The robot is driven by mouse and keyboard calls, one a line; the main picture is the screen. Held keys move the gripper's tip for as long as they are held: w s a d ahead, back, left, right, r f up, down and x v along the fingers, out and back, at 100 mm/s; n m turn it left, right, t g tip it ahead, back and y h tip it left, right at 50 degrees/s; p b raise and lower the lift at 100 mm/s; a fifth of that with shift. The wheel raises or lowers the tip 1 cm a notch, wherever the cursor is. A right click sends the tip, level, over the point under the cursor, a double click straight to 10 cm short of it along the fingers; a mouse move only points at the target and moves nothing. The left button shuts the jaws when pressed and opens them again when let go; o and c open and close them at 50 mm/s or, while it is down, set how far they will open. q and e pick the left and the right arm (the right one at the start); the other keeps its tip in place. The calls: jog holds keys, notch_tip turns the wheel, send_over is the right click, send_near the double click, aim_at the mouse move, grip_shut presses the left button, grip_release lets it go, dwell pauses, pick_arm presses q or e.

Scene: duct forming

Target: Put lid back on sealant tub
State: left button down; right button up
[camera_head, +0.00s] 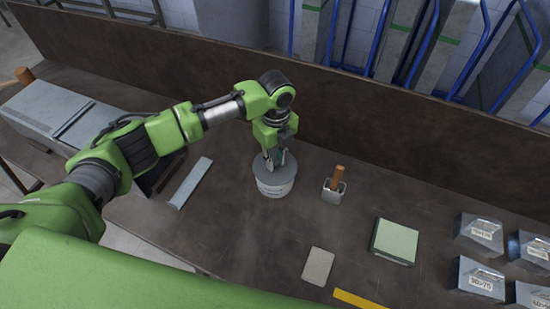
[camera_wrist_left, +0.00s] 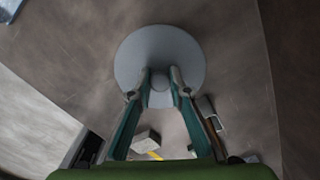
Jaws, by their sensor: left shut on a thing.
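A white sealant tub (camera_head: 275,188) with a label on its side stands upright on the brown bench. The round grey lid (camera_head: 262,167) is at the top of the tub, roughly level; I cannot tell whether it is fully seated. My left gripper (camera_head: 275,161) points down from above and is shut on the lid's knob. In the left wrist view the fingers (camera_wrist_left: 161,84) close around the knob at the middle of the lid (camera_wrist_left: 160,45). The lid hides the tub there. My right gripper is not in view.
A small holder (camera_head: 333,191) with a wooden-handled tool stands right of the tub. A metal strip (camera_head: 190,182) lies to its left. A green pad (camera_head: 395,241), a beige block (camera_head: 318,266) and several metal duct pieces (camera_head: 482,278) lie at right. A brown backboard (camera_head: 400,130) runs behind.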

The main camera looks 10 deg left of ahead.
pick_arm(q)
jog(key=c, duration=1.8)
grip_release()
jog(key=o, duration=0.5)
jog(key=shift+r, duration=0.1)
jog(key=shift+r+p, duration=3.4)
jog(key=shift+p, duration=0.2)
grip_shut()
